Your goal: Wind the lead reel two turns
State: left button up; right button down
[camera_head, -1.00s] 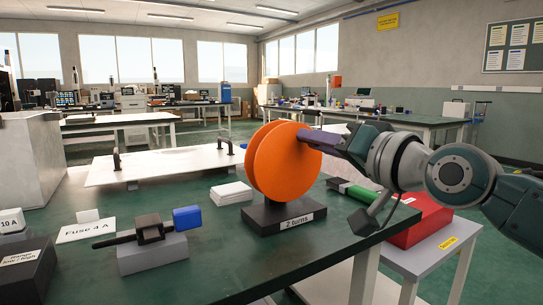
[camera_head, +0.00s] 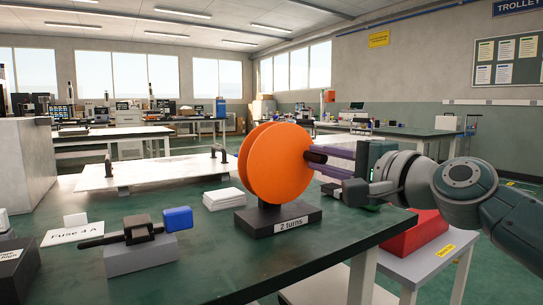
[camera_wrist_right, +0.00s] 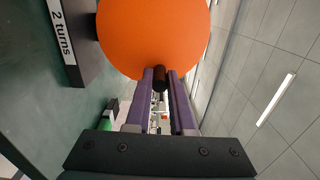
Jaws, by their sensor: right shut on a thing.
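The orange lead reel (camera_head: 275,165) stands upright on a dark base marked "2 turns" (camera_head: 290,224) near the bench's right edge. Its short dark handle (camera_head: 316,155) sticks out from the right-hand face, towards that face's far edge. My right gripper (camera_head: 325,161) comes in from the right, its purple fingers shut on the handle. In the right wrist view, the handle (camera_wrist_right: 160,78) sits between both fingertips, with the orange disc (camera_wrist_right: 152,35) just beyond. My left gripper is not in view.
A grey block with a dark clamp and blue-ended lever (camera_head: 140,240) stands left of the reel. White pads (camera_head: 224,198) lie behind it. A low white trolley with a red box (camera_head: 415,232) is to the right. Bare green bench top lies in front.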

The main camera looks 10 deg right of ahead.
aim_at(289, 190)
jog(key=f+m, duration=0.1)
jog(key=m, duration=0.1)
jog(key=f+m, duration=0.1)
jog(key=m, duration=0.1)
jog(key=shift+m, duration=0.3)
jog(key=m, duration=0.1)
jog(key=f+m, duration=0.1)
jog(key=m, duration=0.2)
jog(key=shift+s+a+f+m+p, duration=0.1)
jog(key=shift+a+f+m+p, duration=0.2)
jog(key=shift+p, duration=0.1)
jog(key=m, duration=0.1)
jog(key=a+f+m+p, duration=0.1)
jog(key=m, duration=0.3)
jog(key=shift+s+a+f+p, duration=0.15)
jog(key=shift+s+a+p, duration=0.15)
jog(key=shift+p, duration=0.1)
jog(key=m, duration=0.1)
jog(key=m+p, duration=0.1)
jog(key=a+m, duration=0.1)
jog(key=shift+s+a+f+m, duration=0.1)
jog(key=shift+s+f+m, duration=0.1)
jog(key=shift+f+m, duration=0.15)
jog(key=shift+m, duration=0.25)
jog(key=shift+a, duration=0.1)
jog(key=c, duration=0.8)
grip_release()
jog(key=shift+o, duration=0.2)
